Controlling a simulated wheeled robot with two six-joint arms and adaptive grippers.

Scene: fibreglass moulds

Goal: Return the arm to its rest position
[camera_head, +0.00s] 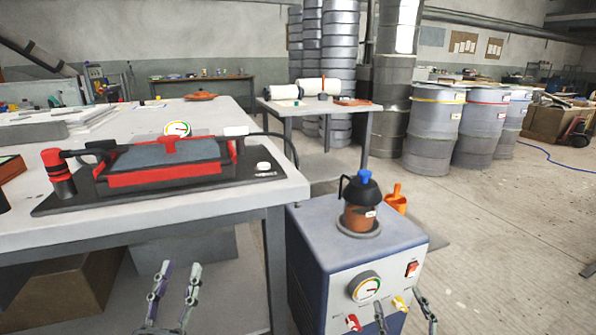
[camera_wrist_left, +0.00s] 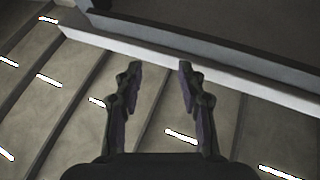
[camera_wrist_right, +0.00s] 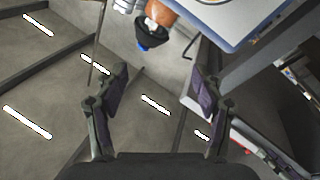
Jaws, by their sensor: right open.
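My left gripper (camera_head: 178,270) is low in front of the workbench in the head view. Its two fingers stand apart with nothing between them, as the left wrist view also shows (camera_wrist_left: 160,68). My right gripper (camera_head: 398,300) is at the bottom of the head view, in front of the blue-grey pump box (camera_head: 322,237). Its fingers are spread and empty in the right wrist view (camera_wrist_right: 160,72). Both grippers hold nothing. Most of both arms is outside the head view.
The workbench (camera_head: 170,212) carries a red-and-grey mould (camera_head: 165,160) on a dark base. An orange pot with a black lid (camera_head: 361,190) stands on the pump box, an orange cup (camera_head: 396,199) behind it. Grey drums (camera_head: 433,130) stand at the back.

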